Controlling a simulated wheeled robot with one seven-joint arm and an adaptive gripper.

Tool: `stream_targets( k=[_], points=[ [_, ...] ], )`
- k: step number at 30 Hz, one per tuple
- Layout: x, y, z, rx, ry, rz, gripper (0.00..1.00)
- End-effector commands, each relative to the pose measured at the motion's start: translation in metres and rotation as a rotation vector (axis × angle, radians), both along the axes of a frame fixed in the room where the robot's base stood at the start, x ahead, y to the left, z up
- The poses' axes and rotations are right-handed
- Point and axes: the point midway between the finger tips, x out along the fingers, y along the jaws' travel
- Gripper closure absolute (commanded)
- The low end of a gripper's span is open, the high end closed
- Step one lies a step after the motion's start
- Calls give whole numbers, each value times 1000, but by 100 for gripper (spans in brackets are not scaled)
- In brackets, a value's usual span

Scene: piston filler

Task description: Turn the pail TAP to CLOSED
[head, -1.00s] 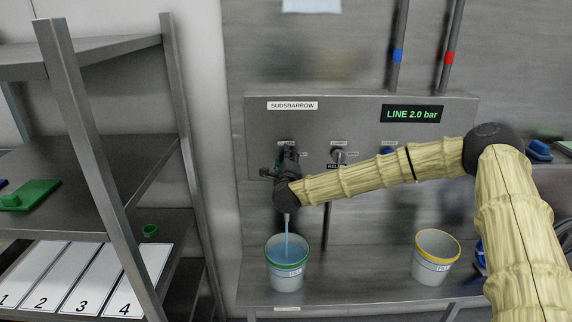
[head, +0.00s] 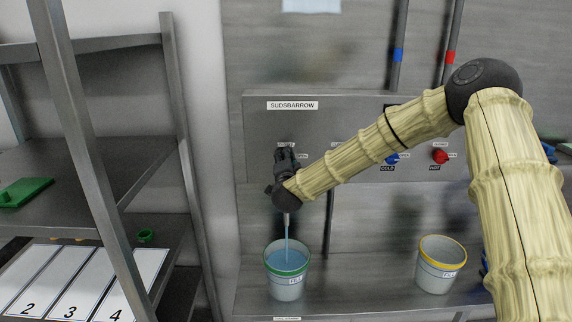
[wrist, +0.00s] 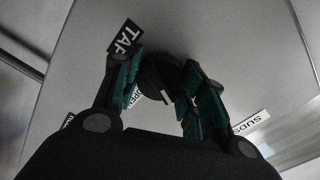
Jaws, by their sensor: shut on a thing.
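My gripper (head: 285,158) is at the left end of the grey panel (head: 365,110), under the SUDSBARROW label. In the wrist view its two fingers (wrist: 158,90) are closed around a dark round knob (wrist: 158,78), beside a label reading TAP (wrist: 125,36). The gripper hides most of the knob in the head view. A blue stream (head: 286,228) runs down below the gripper into a white pail (head: 287,286) with a green rim. Blue liquid shows high in this pail.
A second pail (head: 438,277) with a yellow rim stands at right on the metal shelf (head: 370,288). A metal rack (head: 175,120) stands close at left.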

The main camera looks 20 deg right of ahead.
Motion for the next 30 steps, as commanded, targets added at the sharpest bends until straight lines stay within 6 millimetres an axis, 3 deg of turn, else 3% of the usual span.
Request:
stream_targets(
  k=[12,30],
  points=[
    [-1,1,-3,-271,80,2,83],
    [-1,1,-4,-354,108,3,83]
  ],
)
